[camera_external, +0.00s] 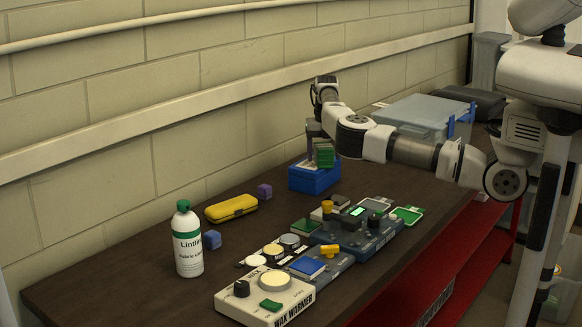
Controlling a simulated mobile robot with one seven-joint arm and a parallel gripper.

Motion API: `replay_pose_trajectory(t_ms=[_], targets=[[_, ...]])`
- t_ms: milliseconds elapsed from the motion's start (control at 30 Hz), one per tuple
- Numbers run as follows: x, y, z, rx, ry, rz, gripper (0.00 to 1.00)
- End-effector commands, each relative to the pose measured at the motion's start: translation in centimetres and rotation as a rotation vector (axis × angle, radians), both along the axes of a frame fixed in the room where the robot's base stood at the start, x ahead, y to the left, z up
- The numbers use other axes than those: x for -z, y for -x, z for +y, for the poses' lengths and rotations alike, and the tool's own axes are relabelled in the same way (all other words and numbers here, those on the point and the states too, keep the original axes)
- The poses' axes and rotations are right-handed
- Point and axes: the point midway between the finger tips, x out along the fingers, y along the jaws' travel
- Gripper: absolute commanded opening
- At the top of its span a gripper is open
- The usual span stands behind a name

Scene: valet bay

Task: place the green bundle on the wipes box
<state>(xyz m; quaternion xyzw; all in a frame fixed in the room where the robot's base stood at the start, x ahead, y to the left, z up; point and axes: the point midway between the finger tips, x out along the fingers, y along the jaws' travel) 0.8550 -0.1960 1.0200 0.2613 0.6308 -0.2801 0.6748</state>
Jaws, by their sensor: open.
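The green bundle (325,155) is at the top right of a blue box (314,181), which I take to be the wipes box, near the wall. The bundle looks upright and appears to rest on the box top, though the exact contact is too small to make out. My gripper (315,142) points down over the box, right at the bundle's left and upper side. It is open. The fingertips are small and partly hidden against the bundle and box.
A lidded clear-blue bin (424,117) stands behind my arm. Wax warmer (265,297) and control boxes (358,232) crowd the front edge.

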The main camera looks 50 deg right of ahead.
Motion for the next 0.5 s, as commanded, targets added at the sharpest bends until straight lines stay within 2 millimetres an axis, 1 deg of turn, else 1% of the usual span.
replay_pose_trajectory(t_ms=[167,267,500], targets=[[-1.2,-0.1,0.0,0.000,0.000,-0.004,0.69],[-2.9,0.0,0.1,-0.001,0.000,-0.006,0.69],[-8.2,0.3,0.3,-0.001,-0.001,-0.005,0.69]])
